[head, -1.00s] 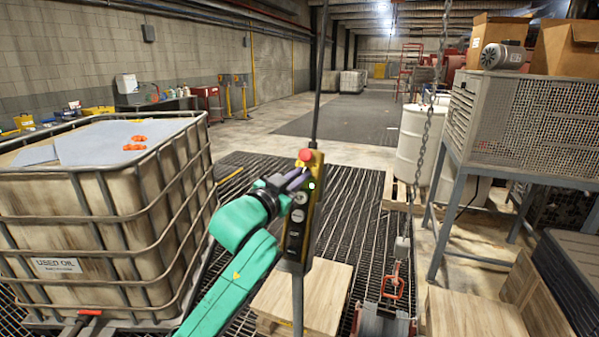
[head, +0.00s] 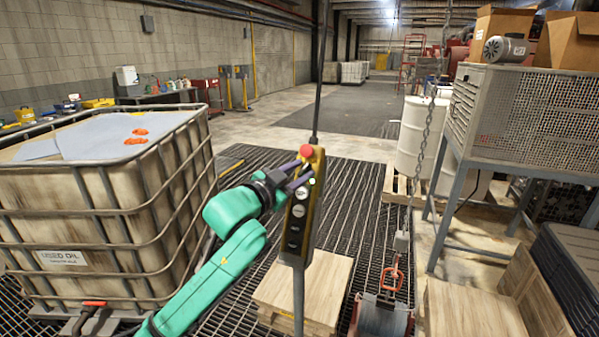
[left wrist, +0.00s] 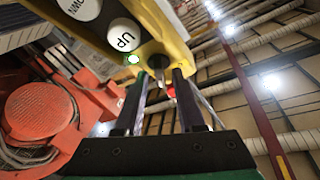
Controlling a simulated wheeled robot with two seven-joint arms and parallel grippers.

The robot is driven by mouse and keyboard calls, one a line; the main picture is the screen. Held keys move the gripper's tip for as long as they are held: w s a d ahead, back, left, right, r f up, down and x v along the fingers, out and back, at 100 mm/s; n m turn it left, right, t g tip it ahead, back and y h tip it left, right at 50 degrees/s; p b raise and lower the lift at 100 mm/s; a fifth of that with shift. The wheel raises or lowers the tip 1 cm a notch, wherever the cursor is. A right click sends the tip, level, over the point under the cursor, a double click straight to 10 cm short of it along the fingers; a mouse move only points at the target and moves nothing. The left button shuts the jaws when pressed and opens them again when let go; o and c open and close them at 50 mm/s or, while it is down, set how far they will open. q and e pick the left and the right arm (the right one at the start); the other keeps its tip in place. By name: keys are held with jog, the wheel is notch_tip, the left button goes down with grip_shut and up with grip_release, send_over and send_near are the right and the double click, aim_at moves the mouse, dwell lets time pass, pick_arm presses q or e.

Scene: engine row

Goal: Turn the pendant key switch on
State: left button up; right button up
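The yellow pendant (head: 309,205) hangs upright on its cable, with a red button (head: 306,151) on top and a column of round buttons on its dark face. In the left wrist view its UP button (left wrist: 123,36) and a lit green lamp (left wrist: 133,59) show. A small grey key (left wrist: 158,64) sticks out at the pendant's edge beside the lamp. My left gripper (head: 298,174) is at the upper part of the pendant. In the left wrist view its two dark fingers (left wrist: 160,78) stand apart, one on each side of the key, with gaps visible. My right gripper is out of view.
A caged used-oil tank (head: 120,215) stands at the left. A hanging chain (head: 424,145) and a mesh-sided bench (head: 530,115) are at the right. A wooden crate (head: 305,290) sits below the pendant. The dark grated floor behind the pendant is mostly clear.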

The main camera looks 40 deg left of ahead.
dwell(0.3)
pick_arm(q)
jog(key=shift+s+f, duration=0.15)
jog(key=shift+s, duration=0.2)
jog(key=shift+s+d+b, duration=0.1)
jog(key=shift+s+b, duration=0.35)
jog(key=shift+s, duration=0.8)
jog(key=p, duration=0.8)
send_near(302, 170)
jog(key=r, duration=0.1)
jog(key=s, duration=0.2)
jog(key=s+p, duration=0.1)
jog(key=s, duration=0.2)
jog(key=shift+s+d+f, duration=0.35)
jog(key=shift+s, duration=0.05)
jog(key=shift+w+a, duration=0.1)
jog(key=shift+w, duration=0.05)
